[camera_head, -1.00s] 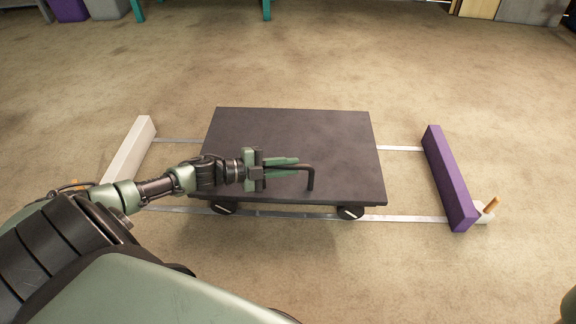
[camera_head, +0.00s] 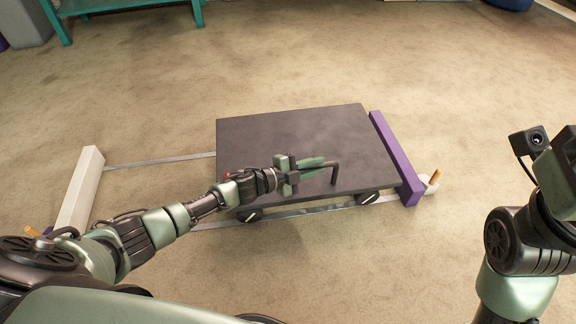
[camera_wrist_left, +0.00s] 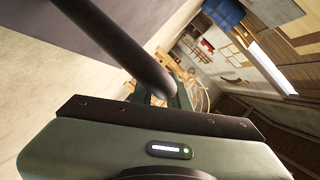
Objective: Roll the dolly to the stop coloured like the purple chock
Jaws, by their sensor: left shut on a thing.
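The dark flat dolly (camera_head: 290,135) stands on two metal rails, its right edge close against the purple stop (camera_head: 395,155). I cannot tell whether they touch. The white stop (camera_head: 80,188) is at the left end of the rails, well apart from the dolly. My left gripper (camera_head: 318,166) is shut on the dolly's dark bent handle (camera_head: 335,172), which also crosses the left wrist view (camera_wrist_left: 120,45). A small purple piece (camera_head: 47,231) beside a wooden peg shows near the white stop, mostly hidden by my arm; it may be the purple chock.
A whitish chock with a wooden peg (camera_head: 432,182) lies just right of the purple stop. A teal bench (camera_head: 130,8) stands at the back left. My right arm shows at the right edge, its fingers out of frame. The floor around the rails is open.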

